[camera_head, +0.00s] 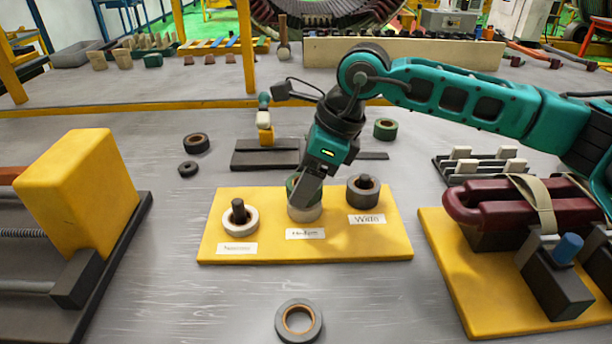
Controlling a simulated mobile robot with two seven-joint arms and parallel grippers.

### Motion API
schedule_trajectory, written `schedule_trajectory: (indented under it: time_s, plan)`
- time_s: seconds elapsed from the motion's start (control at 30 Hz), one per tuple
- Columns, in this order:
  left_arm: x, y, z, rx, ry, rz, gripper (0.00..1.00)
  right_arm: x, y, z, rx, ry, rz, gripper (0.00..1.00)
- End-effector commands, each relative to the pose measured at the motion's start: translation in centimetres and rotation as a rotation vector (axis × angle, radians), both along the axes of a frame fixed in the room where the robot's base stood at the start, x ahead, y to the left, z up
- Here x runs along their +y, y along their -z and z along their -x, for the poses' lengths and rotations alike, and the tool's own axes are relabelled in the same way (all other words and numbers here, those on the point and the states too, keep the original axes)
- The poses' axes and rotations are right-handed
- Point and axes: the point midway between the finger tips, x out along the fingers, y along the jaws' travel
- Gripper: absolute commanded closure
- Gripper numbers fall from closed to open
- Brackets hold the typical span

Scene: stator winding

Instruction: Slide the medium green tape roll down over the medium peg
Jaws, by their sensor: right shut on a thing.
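The yellow peg board (225,200) lies on the table with labels for narrow, medium and wide. At the medium place, a whitish roll (306,214) sits low, and part of the green tape roll (291,183) shows just above it. My right gripper (305,190) points down there, shut on the green roll. The fingers cover much of the green roll and hide the medium peg, so I cannot tell whether the roll is around it. A white roll (240,221) surrounds the narrow peg (238,208). A dark grey roll (362,193) surrounds the wide peg. My left gripper is not in view.
Loose rolls lie around the board: a grey one (299,321) in front, another green one (385,129) behind, and two black ones (196,143) (188,169) behind left. A yellow block fixture (80,185) stands left; a dark red coil (510,205) sits on the right board.

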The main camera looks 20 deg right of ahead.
Motion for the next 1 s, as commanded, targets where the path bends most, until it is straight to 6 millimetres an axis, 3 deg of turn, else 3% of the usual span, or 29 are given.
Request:
schedule_trajectory:
  time_s: [0.07, 0.1, 0.37, 0.73, 1.0]
  plan:
    - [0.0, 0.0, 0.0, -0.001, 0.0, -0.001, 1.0, 0.0, 0.0, 0.0, 0.0, 0.0, 0.0, 0.69]
    - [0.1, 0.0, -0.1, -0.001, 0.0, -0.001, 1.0, 0.0, 0.0, 0.0, 0.0, 0.0, 0.0, 0.35]
    - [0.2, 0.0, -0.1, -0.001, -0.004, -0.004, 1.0, 0.0, 0.0, 0.0, 0.001, 0.0, 0.0, 0.1]
    - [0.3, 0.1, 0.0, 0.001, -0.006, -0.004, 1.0, -0.2, -0.7, 0.1, 0.0, 0.0, -0.001, 0.08]
    - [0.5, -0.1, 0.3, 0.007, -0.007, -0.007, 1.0, -2.0, -5.5, 0.9, -0.003, 0.001, -0.001, 0.08]
